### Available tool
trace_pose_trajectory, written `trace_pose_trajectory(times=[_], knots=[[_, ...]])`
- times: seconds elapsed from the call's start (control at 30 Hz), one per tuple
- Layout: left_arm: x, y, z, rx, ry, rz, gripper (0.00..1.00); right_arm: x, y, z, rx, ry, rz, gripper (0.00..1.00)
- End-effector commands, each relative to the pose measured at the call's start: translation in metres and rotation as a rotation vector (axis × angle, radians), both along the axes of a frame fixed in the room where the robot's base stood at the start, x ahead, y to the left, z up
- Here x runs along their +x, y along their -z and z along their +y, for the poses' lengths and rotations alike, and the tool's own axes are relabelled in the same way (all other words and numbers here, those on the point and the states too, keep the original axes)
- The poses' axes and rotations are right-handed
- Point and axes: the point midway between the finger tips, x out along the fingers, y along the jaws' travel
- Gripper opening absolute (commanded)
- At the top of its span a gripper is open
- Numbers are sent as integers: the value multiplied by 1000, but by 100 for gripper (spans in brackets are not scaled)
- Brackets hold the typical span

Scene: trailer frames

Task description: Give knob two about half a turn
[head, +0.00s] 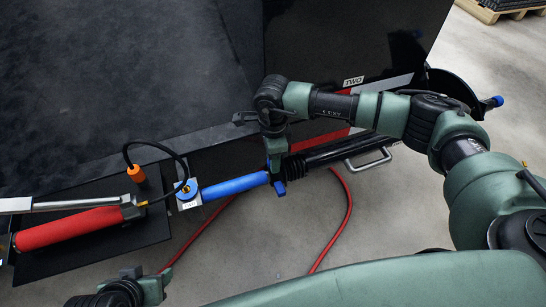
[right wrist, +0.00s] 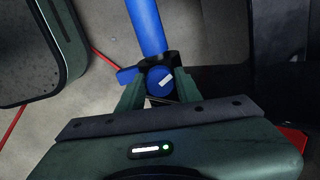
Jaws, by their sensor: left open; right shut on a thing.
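A blue round knob (right wrist: 158,77) with a short slanted white mark on its top is between the fingers of my right gripper (right wrist: 160,92), which is shut on it. In the head view my right gripper (head: 277,168) reaches down over this spot and hides most of the knob. A blue lever (head: 280,187) shows just below it. A label reading TWO (head: 353,81) is on the black panel further right, apart from the gripper. My left gripper (head: 150,284) is open and empty at the bottom left, away from the knob.
A blue tube (head: 235,186) runs left from the gripped spot to a pale plate (head: 190,202) with a small label. A red cylinder (head: 70,229) lies further left. A red hose (head: 343,215) loops over the floor near a metal handle (head: 368,159). Open floor (head: 400,220) lies at the lower right.

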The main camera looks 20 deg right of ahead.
Motion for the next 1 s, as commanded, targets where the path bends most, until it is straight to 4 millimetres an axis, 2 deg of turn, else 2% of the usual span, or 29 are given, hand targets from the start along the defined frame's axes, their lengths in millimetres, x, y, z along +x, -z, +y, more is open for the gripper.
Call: trace_pose_trajectory(times=[0.1,0.13,0.17,0.53,0.73,0.9,1.0], knots=[[0,0,0,0,0,-1,52,1,-1,0,0,-1,-1,0],[0,0,0,0,0,-1,52,1,-1,0,0,-1,-1,40],[0,0,0,0,0,-1,52,1,-1,0,0,-2,-1,43],[-1,-1,0,1,0,5,52,1,-5,0,0,-3,-2,43],[-31,4,9,27,-10,136,52,1,-34,0,0,-4,-3,43],[-32,-1,9,28,-11,141,52,1,-62,0,1,-4,-3,43],[-32,-2,9,28,-10,140,52,1,-73,0,0,-2,-2,43]])
